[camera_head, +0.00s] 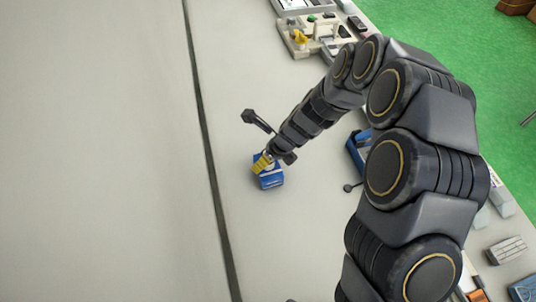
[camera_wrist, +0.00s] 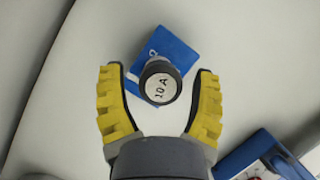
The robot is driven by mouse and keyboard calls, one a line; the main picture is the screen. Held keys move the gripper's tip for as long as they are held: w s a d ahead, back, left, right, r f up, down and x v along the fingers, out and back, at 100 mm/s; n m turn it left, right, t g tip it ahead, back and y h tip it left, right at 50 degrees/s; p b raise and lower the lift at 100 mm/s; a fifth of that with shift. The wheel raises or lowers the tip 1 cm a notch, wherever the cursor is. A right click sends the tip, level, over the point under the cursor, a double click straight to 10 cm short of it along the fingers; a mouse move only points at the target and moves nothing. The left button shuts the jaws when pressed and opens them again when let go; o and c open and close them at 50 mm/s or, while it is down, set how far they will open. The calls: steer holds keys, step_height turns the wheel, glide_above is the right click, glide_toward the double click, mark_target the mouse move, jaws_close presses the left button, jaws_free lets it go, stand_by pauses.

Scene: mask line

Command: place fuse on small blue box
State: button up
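The small blue box (camera_head: 270,181) sits on the light grey surface near the picture's middle. It also shows in the wrist view (camera_wrist: 183,55). The fuse (camera_wrist: 159,88) is a dark round piece with a white face marked "10 A". In the wrist view it overlaps the blue box and appears to stand on it; their contact is hidden. My gripper (camera_head: 263,163) is right at the box in the head view. Its yellow fingers (camera_wrist: 160,75) are spread to either side of the fuse, with a visible gap on both sides. The fuse cannot be made out clearly in the head view.
A larger blue item (camera_head: 356,150) lies to the right, partly behind my arm; a blue item (camera_wrist: 245,158) also shows at the wrist view's lower right. A beige fixture (camera_head: 312,38) stands at the back. A dark seam (camera_head: 207,150) crosses the surface; the left side is clear.

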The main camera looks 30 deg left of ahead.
steer(key=v, duration=1.2)
steer(key=shift+r, duration=0.25)
steer(key=shift+a, duration=0.1)
steer(key=s+d+r+n+g+h, duration=0.1)
steer(key=s+d+r+n+h, duration=0.1)
steer(key=s+d+r+n, duration=0.4)
steer(key=s+d+r+n+g+h, duration=0.1)
steer(key=s+d+r+n, duration=0.5)
steer(key=s+d+n, duration=0.7)
steer(key=d+n+h, duration=0.1)
steer(key=d, duration=0.6)
steer(key=shift+s+g+h, duration=0.25)
steer(key=shift+g+h, duration=0.05)
